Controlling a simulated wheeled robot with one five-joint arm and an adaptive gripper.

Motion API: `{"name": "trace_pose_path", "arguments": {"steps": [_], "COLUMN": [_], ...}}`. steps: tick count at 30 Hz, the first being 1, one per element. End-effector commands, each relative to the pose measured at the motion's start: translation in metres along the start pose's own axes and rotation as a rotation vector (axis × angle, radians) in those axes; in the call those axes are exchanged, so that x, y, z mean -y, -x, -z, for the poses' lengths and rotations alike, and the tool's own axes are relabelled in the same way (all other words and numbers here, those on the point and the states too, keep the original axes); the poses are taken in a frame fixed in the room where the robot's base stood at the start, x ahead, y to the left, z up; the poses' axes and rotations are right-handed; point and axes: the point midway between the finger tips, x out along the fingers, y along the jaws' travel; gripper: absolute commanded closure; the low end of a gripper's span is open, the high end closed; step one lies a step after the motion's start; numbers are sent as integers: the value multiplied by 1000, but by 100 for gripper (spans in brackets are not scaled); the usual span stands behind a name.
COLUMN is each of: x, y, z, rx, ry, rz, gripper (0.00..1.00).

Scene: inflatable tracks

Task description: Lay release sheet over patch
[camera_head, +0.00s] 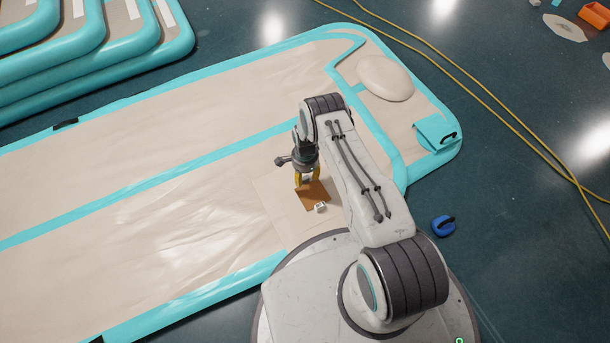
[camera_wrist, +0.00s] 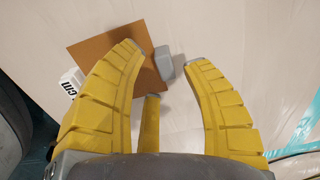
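A flat orange-brown square sheet (camera_head: 313,197) lies on the beige track, near my base; it also shows in the wrist view (camera_wrist: 97,48). A paler square outline, perhaps the patch (camera_head: 279,211), surrounds it on the track. A small grey block (camera_wrist: 165,66) sits at the sheet's right edge in the wrist view. My gripper (camera_head: 308,186) points down over the sheet. Its yellow fingers, also in the wrist view (camera_wrist: 168,57), are spread apart with the grey block showing between the tips. I cannot tell whether they touch anything. The left finger hides part of the sheet.
A small white cube with dark lettering (camera_head: 320,207) stands beside the sheet. A beige rounded pad (camera_head: 385,78) and a teal flap (camera_head: 436,133) lie on the track's far end. A blue object (camera_head: 443,225) is on the floor. Yellow hoses (camera_head: 500,103) cross the right.

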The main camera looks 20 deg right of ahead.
Motion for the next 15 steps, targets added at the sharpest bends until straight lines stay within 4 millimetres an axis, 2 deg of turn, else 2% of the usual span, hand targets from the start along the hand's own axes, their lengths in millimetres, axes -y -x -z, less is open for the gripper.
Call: {"name": "trace_pose_path", "arguments": {"steps": [9,15], "x": [0,0], "y": [2,16], "z": [0,0], "rx": [0,0], "ry": [0,0], "rz": [-1,0], "gripper": [55,55]}}
